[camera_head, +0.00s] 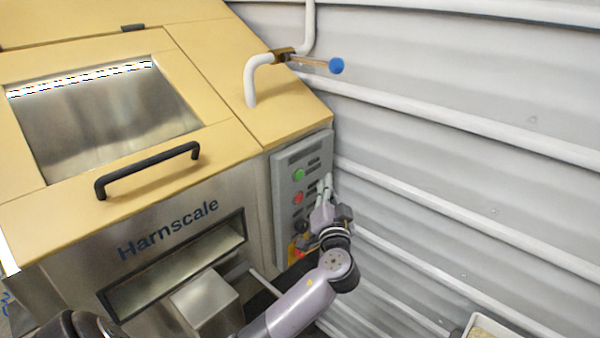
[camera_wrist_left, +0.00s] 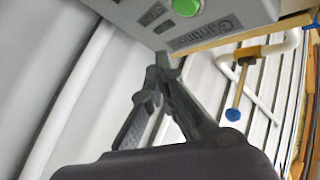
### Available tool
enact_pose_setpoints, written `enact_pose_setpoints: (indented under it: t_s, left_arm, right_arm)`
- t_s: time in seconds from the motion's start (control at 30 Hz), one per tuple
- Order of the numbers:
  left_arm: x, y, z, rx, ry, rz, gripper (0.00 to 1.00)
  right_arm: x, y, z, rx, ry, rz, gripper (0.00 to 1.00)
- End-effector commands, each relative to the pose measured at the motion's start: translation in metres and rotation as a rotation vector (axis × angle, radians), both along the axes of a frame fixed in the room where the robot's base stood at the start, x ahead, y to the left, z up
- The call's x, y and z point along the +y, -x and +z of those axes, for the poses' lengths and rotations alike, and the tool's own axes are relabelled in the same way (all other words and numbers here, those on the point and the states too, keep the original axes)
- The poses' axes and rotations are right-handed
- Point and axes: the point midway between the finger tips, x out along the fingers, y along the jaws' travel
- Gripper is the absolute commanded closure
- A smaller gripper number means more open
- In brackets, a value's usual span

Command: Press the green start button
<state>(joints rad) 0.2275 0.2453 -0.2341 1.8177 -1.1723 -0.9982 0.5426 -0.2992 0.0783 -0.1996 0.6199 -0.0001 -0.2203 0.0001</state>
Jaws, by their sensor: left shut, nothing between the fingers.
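The green start button (camera_head: 299,175) is on the upper part of the grey control panel (camera_head: 283,212) on the hopper's right side. It also shows at the top of the left wrist view (camera_wrist_left: 187,7), partly cut off by the edge. My left gripper (camera_head: 325,186) is shut and empty, its fingers pointing up beside the panel. In the wrist view its fingertips (camera_wrist_left: 163,60) are close together below the button, with a visible gap to it. My right gripper is not in view.
A red button (camera_head: 298,198) sits below the green one, with a yellow-backed control (camera_head: 297,250) lower down. A white pipe with a blue-knobbed valve lever (camera_head: 336,65) rises above the panel. The ribbed grey wall (camera_head: 450,170) runs close on the right. The hopper lid has a black handle (camera_head: 148,170).

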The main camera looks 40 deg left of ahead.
Motion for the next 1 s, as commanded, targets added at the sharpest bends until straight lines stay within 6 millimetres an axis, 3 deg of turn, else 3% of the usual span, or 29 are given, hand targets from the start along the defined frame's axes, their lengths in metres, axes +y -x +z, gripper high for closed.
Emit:
enact_pose_setpoints:
  t_s: [0.2,0.4,1.0]
  left_arm:
    - [0.029,-0.002,-0.002,0.001,-0.001,0.002,1.0]
    - [0.042,-0.003,-0.001,0.001,0.0,0.001,1.0]
    - [0.044,-0.003,0.0,0.0,0.0,0.0,1.0]
  right_arm:
    - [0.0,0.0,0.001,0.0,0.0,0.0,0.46]
    - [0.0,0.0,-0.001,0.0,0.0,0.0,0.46]
    - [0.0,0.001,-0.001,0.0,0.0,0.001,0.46]
